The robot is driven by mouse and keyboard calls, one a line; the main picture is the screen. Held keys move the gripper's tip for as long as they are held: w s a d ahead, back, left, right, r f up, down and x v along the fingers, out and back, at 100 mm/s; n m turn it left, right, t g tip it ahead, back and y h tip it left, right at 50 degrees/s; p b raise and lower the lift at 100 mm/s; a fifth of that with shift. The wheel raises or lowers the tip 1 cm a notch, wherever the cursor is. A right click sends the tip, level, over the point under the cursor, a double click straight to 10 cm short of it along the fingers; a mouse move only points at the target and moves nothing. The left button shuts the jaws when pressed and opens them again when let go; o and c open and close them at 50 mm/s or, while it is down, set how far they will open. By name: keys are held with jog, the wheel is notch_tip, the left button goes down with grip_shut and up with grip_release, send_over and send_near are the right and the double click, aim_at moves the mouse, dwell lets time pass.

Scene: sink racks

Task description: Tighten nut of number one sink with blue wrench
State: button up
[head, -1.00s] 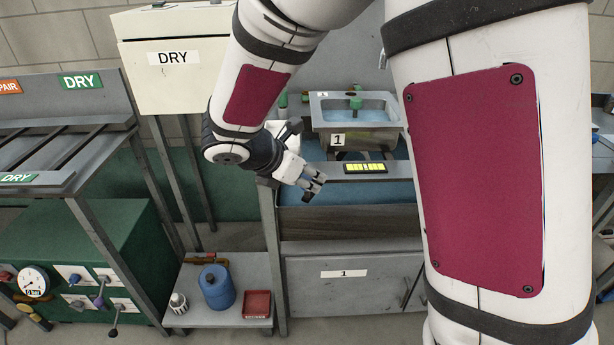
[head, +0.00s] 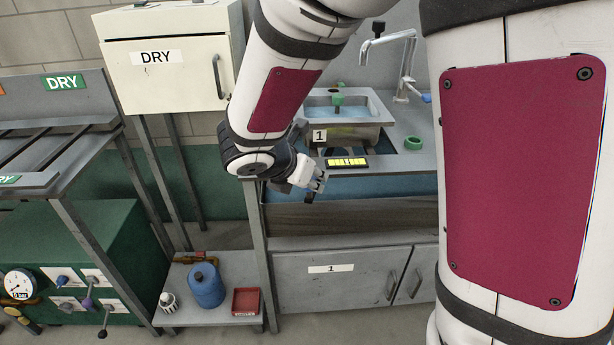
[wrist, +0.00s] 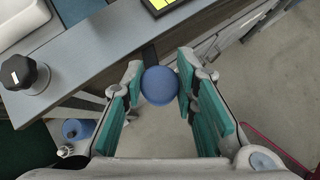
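I cannot tell whether either is the nut. My gripper (head: 318,185) is in front of the counter's front edge. In the wrist view, its teal-padded fingers (wrist: 160,88) close on a round blue piece with a dark strip beyond it, apparently the blue wrench (wrist: 160,86). The rest of the wrench is hidden.
A yellow display (head: 346,162) sits on the counter's front edge. A faucet (head: 405,65) stands at the back right. A blue container (head: 206,286) and red tray (head: 246,302) rest on the low shelf. A grey post (head: 258,260) stands left of the cabinet.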

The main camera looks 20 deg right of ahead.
jog(key=o, duration=0.4)
jog(key=v, duration=1.2)
